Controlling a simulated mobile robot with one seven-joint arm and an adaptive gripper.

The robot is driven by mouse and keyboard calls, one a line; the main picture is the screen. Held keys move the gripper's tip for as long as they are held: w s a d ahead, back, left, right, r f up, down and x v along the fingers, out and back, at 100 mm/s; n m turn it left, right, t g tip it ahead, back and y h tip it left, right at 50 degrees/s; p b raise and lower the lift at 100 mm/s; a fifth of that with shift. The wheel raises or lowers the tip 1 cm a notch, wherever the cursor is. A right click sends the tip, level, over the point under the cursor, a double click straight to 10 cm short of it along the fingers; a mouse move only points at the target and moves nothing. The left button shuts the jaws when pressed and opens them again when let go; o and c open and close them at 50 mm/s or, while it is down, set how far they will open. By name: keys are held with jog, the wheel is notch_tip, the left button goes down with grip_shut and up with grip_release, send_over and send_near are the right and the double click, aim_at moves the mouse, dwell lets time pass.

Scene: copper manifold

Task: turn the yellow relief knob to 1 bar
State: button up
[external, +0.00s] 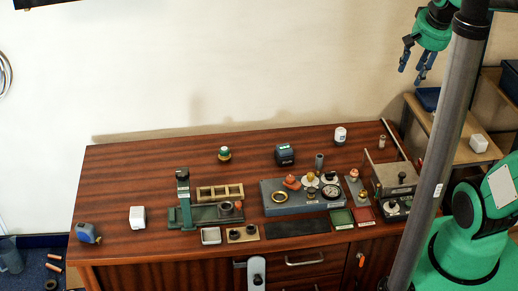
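A grey manifold block (268,209) stands right of centre on the wooden workbench. It carries a brass ring (279,197), an orange-red knob (291,182), small pale round fittings (308,179) and a round dial gauge (331,191). Which fitting is the yellow relief knob I cannot tell at this size, and its setting and scale marks cannot be read. My gripper (411,75) is in the upper right, high above and away from the manifold. Its dark blue fingers are apart, pointing down, with nothing between them.
A green fixture (184,203) with a wooden rack (220,192) stands left of the manifold. A metal box (394,179) stands on its right. A dark mat (297,228) and green and red trays (342,218) lie in front. The bench's back left is mostly clear.

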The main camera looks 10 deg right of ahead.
jog(key=w+a+f+m+g, duration=0.1)
jog(key=w+a+f+m, duration=0.35)
jog(key=w, duration=0.45)
jog(key=m+g+p, duration=0.2)
jog(key=m+g, duration=0.1)
jog(key=m, duration=0.8)
send_over(310, 174)
notch_tip(310, 174, down, 32)
jog(key=shift+f, duration=0.2)
notch_tip(310, 174, down, 14)
jog(key=shift+r+b, duration=0.2)
jog(key=shift+b, duration=0.45)
